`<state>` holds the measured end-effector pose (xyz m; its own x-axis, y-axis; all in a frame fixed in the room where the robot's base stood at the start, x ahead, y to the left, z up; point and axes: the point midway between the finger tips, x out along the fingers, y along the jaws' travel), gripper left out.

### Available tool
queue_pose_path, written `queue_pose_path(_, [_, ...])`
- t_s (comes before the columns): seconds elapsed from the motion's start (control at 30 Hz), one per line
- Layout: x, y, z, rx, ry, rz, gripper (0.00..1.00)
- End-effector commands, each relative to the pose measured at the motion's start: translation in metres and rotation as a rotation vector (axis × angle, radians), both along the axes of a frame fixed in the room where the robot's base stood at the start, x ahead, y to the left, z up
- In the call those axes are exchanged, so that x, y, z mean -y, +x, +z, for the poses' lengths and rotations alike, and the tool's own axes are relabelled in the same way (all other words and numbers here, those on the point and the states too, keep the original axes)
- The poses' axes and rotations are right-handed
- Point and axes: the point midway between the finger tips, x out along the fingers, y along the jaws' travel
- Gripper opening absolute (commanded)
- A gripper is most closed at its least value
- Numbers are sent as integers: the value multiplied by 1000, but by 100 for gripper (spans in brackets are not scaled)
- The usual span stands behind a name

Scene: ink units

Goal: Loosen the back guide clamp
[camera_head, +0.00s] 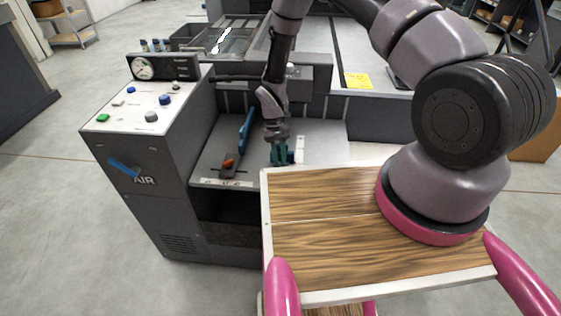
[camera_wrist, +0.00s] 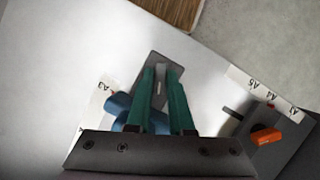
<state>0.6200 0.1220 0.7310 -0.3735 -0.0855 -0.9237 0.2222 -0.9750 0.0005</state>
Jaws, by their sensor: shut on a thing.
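The back guide clamp shows in the wrist view as a grey slotted plate (camera_wrist: 152,62) with its upper part hidden between my fingers. My gripper (camera_wrist: 161,80) has teal fingers closed on that part, pointing down at the white bed. A blue guide piece (camera_wrist: 118,104) lies beside the left finger, by a white size label (camera_wrist: 97,100). In the head view my gripper (camera_head: 279,158) is low over the bed, right of a long blue guide (camera_head: 246,130). The other clamp, with an orange lever (camera_head: 229,163), sits at the left; its lever also shows in the wrist view (camera_wrist: 266,137).
A grey console with a gauge and buttons (camera_head: 150,108) rises to the left. A size strip (camera_head: 227,183) runs along the bed's front edge. My wooden deck is in front. A yellow note (camera_head: 357,80) is on the machine behind. The bed between the clamps is clear.

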Motion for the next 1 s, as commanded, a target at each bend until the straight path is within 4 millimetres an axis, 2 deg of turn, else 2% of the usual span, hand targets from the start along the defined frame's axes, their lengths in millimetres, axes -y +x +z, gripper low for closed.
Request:
queue_pose_path(0.2, [-2, -1, 0, 0, 0, 174, 0])
queue_pose_path(0.5, [-2, -1, 0, 1, 0, 329, 0])
queue_pose_path(1.0, [-2, -1, 0, 1, 1, 385, 0])
